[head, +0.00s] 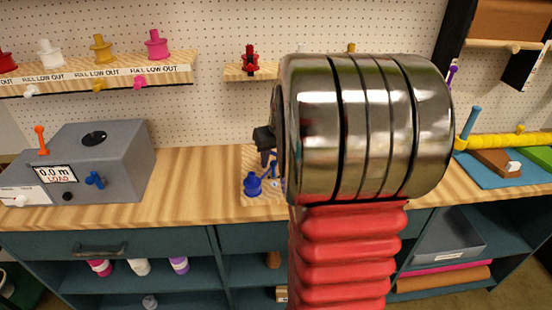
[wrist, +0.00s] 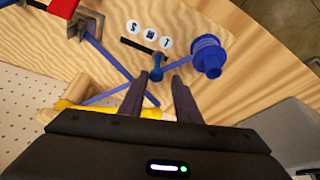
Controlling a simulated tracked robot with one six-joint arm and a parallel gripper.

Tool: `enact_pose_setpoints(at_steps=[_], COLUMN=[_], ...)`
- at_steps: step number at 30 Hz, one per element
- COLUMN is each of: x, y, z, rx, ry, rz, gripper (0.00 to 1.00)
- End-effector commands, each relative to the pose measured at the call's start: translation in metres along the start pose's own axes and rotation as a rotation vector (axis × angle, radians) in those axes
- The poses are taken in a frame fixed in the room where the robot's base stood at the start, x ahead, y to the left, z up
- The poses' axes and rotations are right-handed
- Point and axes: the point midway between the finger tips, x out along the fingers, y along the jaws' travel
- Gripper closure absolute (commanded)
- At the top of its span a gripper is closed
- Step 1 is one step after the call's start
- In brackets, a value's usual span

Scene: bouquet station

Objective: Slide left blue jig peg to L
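The blue jig peg (wrist: 157,69) stands at the end of a dark slot (wrist: 139,48) in a wooden board, beside the L label (wrist: 165,42). The M label (wrist: 150,33) and S label (wrist: 133,26) lie further along the slot. My gripper (wrist: 158,82) is open, with one dark finger on each side of the peg and visible gaps between. In the head view my gripper (head: 266,158) points down over the board (head: 250,155), largely hidden by my arm, and the peg (head: 274,170) shows just below it.
A blue ribbon spool (wrist: 207,55) stands close to the fingers; it also shows in the head view (head: 253,186). Blue ribbon (wrist: 115,62) crosses the board. A grey box (head: 85,165) with a display stands left on the bench. Open bench lies between them.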

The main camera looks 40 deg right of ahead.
Motion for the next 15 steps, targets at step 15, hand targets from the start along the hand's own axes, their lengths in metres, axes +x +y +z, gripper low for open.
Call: enact_pose_setpoints(at_steps=[15], x=[-0.01], y=[0.003], z=[0.001], rx=[0.002], ry=[-0.002], rz=[0.003], gripper=[0.64])
